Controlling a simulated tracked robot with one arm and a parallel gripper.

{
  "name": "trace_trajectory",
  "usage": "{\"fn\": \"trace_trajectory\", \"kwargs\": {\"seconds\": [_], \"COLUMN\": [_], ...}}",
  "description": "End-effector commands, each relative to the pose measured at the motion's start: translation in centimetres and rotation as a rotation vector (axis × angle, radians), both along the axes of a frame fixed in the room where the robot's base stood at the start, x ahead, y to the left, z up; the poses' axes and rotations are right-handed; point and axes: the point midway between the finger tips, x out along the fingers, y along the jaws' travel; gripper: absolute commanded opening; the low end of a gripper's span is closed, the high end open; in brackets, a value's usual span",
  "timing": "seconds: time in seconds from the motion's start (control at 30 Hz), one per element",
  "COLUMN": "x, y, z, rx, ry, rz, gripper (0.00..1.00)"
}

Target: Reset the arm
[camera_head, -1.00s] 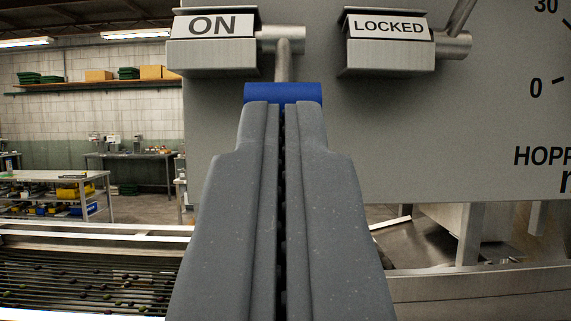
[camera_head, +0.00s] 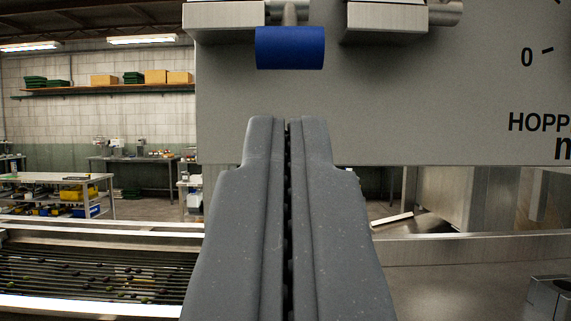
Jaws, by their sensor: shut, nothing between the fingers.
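My gripper (camera_head: 287,122) is shut and empty, its two grey fingers side by side in the middle of the view. A blue cylindrical handle (camera_head: 290,48) hangs from a metal lever just above the fingertips in the picture, with a visible gap between them. The lever belongs to the left switch block (camera_head: 225,15) on the grey panel (camera_head: 420,110); its label is cut off by the top edge. A second switch block (camera_head: 385,18) sits to its right, its label also out of view.
A roller bed (camera_head: 90,275) with small dark and yellowish pieces on it lies at the lower left. A metal fitting (camera_head: 548,298) stands at the lower right. Behind are a workbench (camera_head: 60,180) and a wall shelf (camera_head: 110,90).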

Motion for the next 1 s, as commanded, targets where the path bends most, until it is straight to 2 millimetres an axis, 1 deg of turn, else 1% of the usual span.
{"fn": "trace_trajectory", "kwargs": {"seconds": [0.17, 0.27, 0.43, 0.5, 0.6, 0.77, 0.87, 1.0], "x": [0.0, 0.1, 1.6, 2.2, 3.0, 3.9, 4.2, 3.9], "y": [-0.2, -1.0, -3.2, -3.7, -3.9, -2.7, -1.2, 1.4], "z": [0.1, 0.7, 2.3, 3.0, 3.9, 5.3, 6.0, 7.1], "rx": [0.006, 0.037, 0.147, 0.193, 0.25, 0.31, 0.332, 0.344], "ry": [0.001, 0.007, 0.054, 0.078, 0.113, 0.18, 0.225, 0.286], "rz": [0.002, 0.014, 0.072, 0.099, 0.139, 0.196, 0.227, 0.259], "gripper": [0.0, 0.0, 0.0, 0.0, 0.0, 0.0, 0.0, 0.0]}}
